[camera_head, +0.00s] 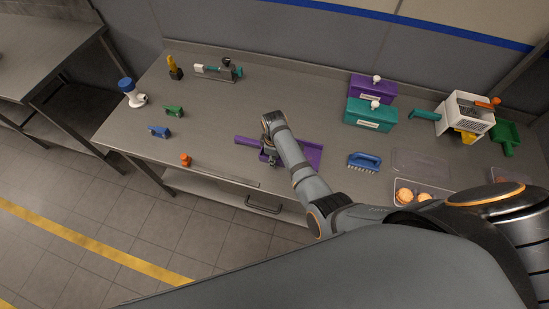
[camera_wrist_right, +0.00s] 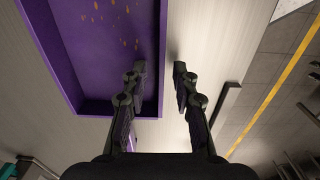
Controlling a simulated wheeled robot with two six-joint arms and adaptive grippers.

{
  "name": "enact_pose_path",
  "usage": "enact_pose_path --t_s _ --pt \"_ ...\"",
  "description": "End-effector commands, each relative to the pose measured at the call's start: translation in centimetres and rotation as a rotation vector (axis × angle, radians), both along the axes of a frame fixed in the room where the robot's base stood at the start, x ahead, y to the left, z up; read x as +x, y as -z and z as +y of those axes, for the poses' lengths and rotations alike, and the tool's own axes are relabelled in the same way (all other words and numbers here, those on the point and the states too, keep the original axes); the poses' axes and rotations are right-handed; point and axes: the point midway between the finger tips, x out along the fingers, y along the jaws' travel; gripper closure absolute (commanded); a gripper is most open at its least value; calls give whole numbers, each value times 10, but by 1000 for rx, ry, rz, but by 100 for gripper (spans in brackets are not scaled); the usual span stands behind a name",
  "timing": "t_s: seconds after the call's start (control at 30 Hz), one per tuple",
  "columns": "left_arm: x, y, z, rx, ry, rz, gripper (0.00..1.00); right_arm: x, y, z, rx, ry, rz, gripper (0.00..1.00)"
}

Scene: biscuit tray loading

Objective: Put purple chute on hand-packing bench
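The purple chute (camera_head: 308,154) lies on the grey bench (camera_head: 215,125), with a narrow end sticking out to the left. My right gripper (camera_head: 270,158) is over its left part and hides some of it. In the right wrist view, the purple chute (camera_wrist_right: 100,40) shows a shallow inside with orange specks. My right gripper (camera_wrist_right: 160,68) is open, with one finger over the inside of the chute and the other outside its side wall. I cannot tell whether the fingers touch the wall. My left gripper is not in view.
Purple (camera_head: 372,88) and teal (camera_head: 371,114) boxes stand at the back right. A blue brush (camera_head: 364,161) and a tray of round biscuits (camera_head: 423,188) lie right of the chute. Small green (camera_head: 174,111), blue (camera_head: 159,131) and orange (camera_head: 185,160) items stand on the left.

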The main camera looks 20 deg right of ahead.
Motion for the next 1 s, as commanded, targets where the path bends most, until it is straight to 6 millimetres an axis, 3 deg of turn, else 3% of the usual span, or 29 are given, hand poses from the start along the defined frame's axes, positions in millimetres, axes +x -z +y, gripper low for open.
enact_pose_path --t_s 0.2,0.57,0.8,1.0 --pt "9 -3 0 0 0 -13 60 0 -6 0 0 0 -1 72" --pt "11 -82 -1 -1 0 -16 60 -1 -77 0 0 0 1 72" --pt "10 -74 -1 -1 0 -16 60 0 -111 2 1 0 -2 72" --pt "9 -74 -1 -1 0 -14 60 -1 -124 1 0 0 0 72"
